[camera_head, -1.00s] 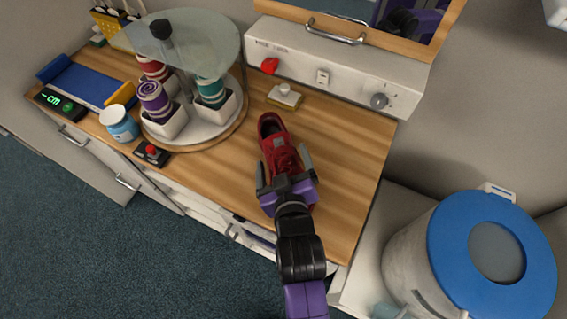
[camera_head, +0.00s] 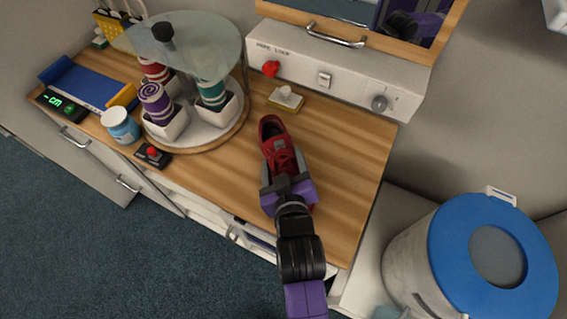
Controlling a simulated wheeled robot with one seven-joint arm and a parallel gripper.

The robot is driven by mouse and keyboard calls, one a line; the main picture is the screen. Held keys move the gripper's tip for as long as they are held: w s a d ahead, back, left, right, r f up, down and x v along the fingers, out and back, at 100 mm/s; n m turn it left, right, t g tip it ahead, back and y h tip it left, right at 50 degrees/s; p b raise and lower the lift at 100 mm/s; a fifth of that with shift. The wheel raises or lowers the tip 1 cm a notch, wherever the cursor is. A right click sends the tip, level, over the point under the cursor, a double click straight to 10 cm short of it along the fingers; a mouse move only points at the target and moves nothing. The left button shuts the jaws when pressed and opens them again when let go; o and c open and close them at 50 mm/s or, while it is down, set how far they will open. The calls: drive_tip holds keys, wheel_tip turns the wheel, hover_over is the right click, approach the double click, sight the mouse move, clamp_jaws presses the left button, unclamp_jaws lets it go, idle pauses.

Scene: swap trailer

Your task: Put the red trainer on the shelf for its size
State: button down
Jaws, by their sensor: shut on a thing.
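The red trainer (camera_head: 275,143) is on the wooden counter, its dark opening toward the back and its laces facing up. My gripper (camera_head: 285,173) reaches in from the front and is shut on the trainer, with the fingers at its sides. The gripper hides the near end of the trainer. I cannot tell whether the trainer touches the counter. No size shelf can be clearly made out.
A round carousel (camera_head: 200,138) with a glass top holds rolled items in white pots. A white panel (camera_head: 345,72) runs along the back. A blue-lidded bin (camera_head: 470,250) is at right. The counter right of the trainer is clear.

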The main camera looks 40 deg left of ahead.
wheel_tip(320, 180, up, 28)
idle(0.6)
drive_tip(key=shift+s, duration=0.1)
